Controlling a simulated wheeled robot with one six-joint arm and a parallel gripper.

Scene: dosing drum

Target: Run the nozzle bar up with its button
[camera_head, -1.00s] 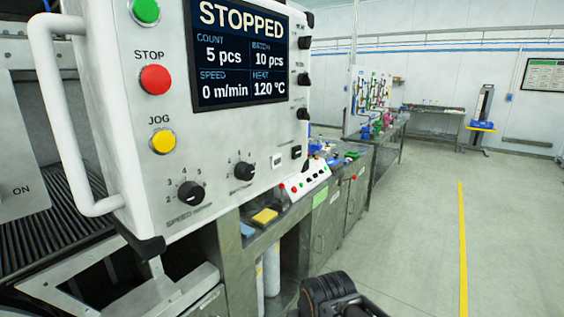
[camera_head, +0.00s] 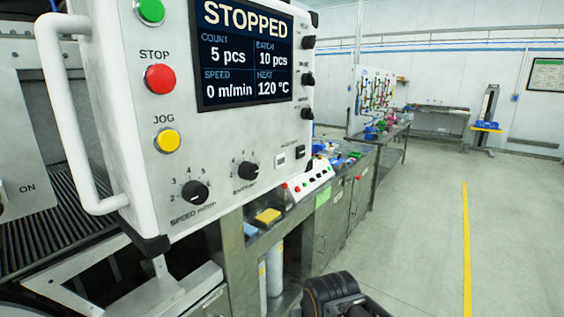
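A white control panel (camera_head: 130,120) fills the left of the view. Its screen (camera_head: 245,55) reads STOPPED, 5 pcs, 10 pcs, 0 m/min and 120 °C. It carries a green button (camera_head: 150,10), a red STOP button (camera_head: 160,79) and a yellow JOG button (camera_head: 167,140). Below are a speed knob (camera_head: 195,193) and a second knob (camera_head: 247,170). A small white box (camera_head: 312,180) with coloured buttons sits on the bench behind the panel. I cannot make out a nozzle bar or its button. A dark part of my arm shows at the bottom; my gripper is not visible.
A white handle (camera_head: 72,120) juts from the panel's left side. A ribbed conveyor (camera_head: 50,235) lies behind it. A grey bench (camera_head: 335,215) runs back on the right of the panel. The floor (camera_head: 425,220) at right is clear, with a yellow line (camera_head: 466,240).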

